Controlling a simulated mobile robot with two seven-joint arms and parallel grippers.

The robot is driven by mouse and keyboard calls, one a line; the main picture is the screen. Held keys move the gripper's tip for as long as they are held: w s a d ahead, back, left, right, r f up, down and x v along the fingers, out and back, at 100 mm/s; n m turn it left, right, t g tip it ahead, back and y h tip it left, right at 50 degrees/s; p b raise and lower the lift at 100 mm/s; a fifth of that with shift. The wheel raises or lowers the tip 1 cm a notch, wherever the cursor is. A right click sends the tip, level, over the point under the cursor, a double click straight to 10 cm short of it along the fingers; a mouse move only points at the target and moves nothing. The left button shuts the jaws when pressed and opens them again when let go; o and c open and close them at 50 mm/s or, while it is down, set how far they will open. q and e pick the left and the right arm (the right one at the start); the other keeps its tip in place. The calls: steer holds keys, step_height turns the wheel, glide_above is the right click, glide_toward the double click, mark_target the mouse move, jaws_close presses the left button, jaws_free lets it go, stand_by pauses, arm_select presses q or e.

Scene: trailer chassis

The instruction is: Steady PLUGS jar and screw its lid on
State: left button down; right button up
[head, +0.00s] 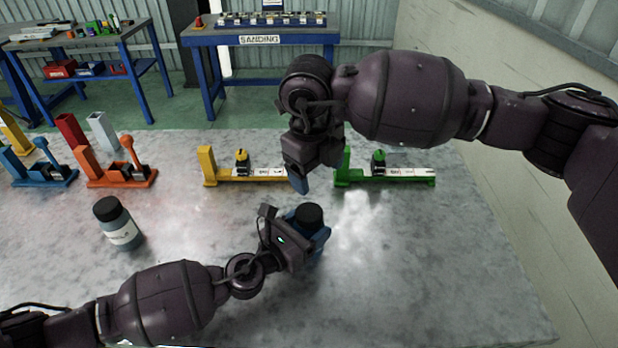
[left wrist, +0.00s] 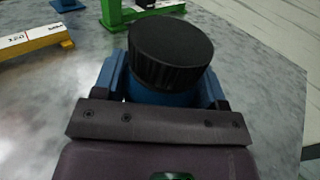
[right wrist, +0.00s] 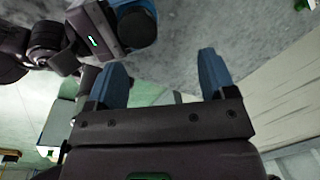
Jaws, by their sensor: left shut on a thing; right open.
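A jar with a ribbed black lid (head: 310,216) stands on the grey table, its body mostly hidden by my left gripper (head: 306,232). The left gripper's blue fingers are shut around the jar below the lid. In the left wrist view the black lid (left wrist: 172,52) sits on top and looks slightly tilted; whether it is threaded I cannot tell. It also shows in the right wrist view (right wrist: 137,28). My right gripper (head: 298,180) is open and empty, above and behind the jar, with bare fingers in the right wrist view (right wrist: 163,75). No label shows on the held jar.
A second black-lidded jar (head: 118,224) with an unreadable white label stands at the left. A yellow stand (head: 207,165), a green stand (head: 345,170) and an orange stand (head: 90,170) line the table's back. The right front of the table is clear.

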mark_target(309, 211)
steer(key=n, duration=0.4)
steer(key=shift+s+f, duration=0.25)
steer(key=shift+f, duration=0.05)
steer(key=n, duration=0.4)
steer(key=shift+s+a+f+n+g+y, duration=0.2)
steer(key=shift+s+a+n+g+y, duration=0.05)
steer(key=shift+n+g+y, duration=0.05)
steer(key=n, duration=0.5)
steer(key=shift+s+a, duration=0.2)
steer(key=shift+a, duration=0.1)
steer(key=n, duration=0.4)
steer(key=shift+a+n+y, duration=0.1)
steer(key=shift+n+y, duration=0.2)
steer(key=shift+n, duration=0.1)
steer(key=shift+f, duration=4.05)
